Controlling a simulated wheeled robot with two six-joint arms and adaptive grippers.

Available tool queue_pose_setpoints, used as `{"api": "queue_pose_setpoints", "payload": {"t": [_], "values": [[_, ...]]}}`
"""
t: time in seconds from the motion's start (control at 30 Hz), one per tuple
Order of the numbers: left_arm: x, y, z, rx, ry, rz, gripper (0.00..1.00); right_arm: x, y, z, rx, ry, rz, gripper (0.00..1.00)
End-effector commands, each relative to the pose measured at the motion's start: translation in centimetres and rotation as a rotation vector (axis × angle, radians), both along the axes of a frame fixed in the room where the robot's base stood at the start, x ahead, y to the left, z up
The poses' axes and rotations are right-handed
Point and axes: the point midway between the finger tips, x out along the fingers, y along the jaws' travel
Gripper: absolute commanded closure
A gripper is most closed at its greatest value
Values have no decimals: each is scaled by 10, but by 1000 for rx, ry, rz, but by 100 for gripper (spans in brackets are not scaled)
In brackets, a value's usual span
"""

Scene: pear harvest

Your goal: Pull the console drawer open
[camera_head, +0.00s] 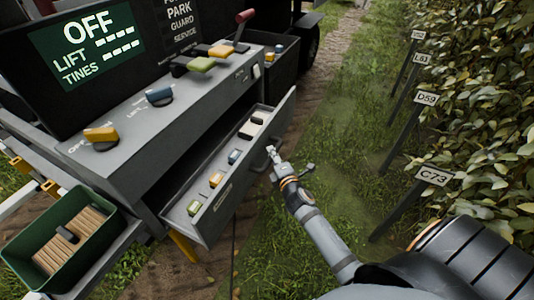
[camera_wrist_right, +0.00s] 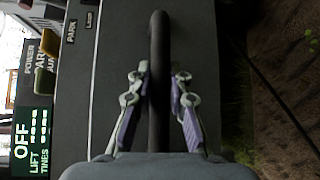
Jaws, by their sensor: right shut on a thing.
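The console drawer (camera_head: 222,208) is grey and stands pulled well out of the console (camera_head: 190,130) in the head view. Several small coloured items lie inside it. My right gripper (camera_head: 271,150) is at the drawer's front, on its handle. In the right wrist view the dark handle bar (camera_wrist_right: 158,60) runs between the two fingers of my right gripper (camera_wrist_right: 159,100), which is shut on it. The drawer's grey front (camera_wrist_right: 195,50) lies behind the bar. My left gripper is not in view.
A green crate (camera_head: 95,200) with tan sticks stands at the lower left. A dark screen (camera_head: 88,45) reads OFF, LIFT and TINES. Signposts (camera_head: 433,175) and a leafy hedge (camera_head: 490,110) line the right. Grass (camera_head: 335,160) lies between.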

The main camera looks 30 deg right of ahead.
Motion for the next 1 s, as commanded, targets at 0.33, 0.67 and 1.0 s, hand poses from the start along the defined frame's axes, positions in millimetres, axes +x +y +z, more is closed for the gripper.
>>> {"api": "queue_pose_setpoints", "payload": {"t": [0.33, 0.67, 1.0], "values": [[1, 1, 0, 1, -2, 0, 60, -1, -1, 0, 1, 1, 0, 100], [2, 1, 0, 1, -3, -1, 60, 0, -1, 0, 1, 0, 0, 59], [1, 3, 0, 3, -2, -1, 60, -30, 3, 3, -1, 2, 1, 59]]}}
